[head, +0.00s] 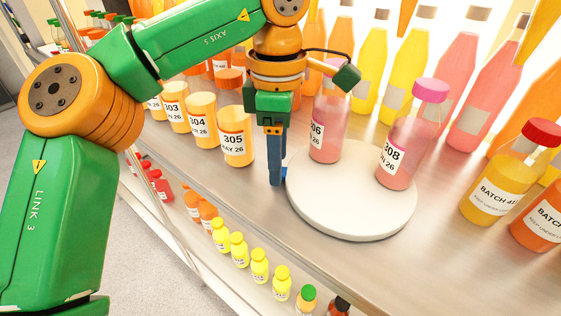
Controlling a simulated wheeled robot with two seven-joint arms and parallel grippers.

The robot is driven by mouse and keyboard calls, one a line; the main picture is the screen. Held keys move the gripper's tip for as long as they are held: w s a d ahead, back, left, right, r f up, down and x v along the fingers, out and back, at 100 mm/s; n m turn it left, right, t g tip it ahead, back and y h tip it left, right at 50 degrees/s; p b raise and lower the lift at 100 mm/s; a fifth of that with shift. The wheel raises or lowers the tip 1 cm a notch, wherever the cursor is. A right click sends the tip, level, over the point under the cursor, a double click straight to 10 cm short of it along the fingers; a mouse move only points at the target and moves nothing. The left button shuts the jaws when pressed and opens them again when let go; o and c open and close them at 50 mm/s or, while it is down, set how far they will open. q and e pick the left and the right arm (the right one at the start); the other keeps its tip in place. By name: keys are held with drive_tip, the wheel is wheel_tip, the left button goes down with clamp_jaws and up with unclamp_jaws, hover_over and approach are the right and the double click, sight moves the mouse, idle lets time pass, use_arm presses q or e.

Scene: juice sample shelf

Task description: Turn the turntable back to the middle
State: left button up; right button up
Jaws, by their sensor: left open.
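The turntable (345,215) is a round white disc on the shelf top at the centre right. A pink sample bottle labelled 306 (328,142) stands near its back left, its top partly hidden by my gripper. A pink bottle labelled 308 with a pink cap (406,148) stands on its right side. My left gripper (277,181) points down at the turntable's left edge, with its blue fingers low beside the rim. The jaws are open and hold nothing. I cannot tell whether a finger touches the rim. My right gripper is not in view.
Orange sample jars, including 305 (235,138) and 304 (203,130), stand left of my gripper. Tall juice bottles (480,90) line the back. A red-capped batch bottle (495,190) stands right. Small bottles (240,250) sit on a lower shelf. The shelf top before 305 is clear.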

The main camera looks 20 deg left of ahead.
use_arm(q)
drive_tip(key=shift+s+f, duration=0.1)
drive_tip(key=shift+f, duration=0.7)
drive_tip(key=shift+w+f, duration=0.2)
drive_tip(key=shift+w, duration=0.35)
drive_tip(key=shift+s+r, duration=0.1)
drive_tip(key=shift+s, duration=0.05)
clamp_jaws()
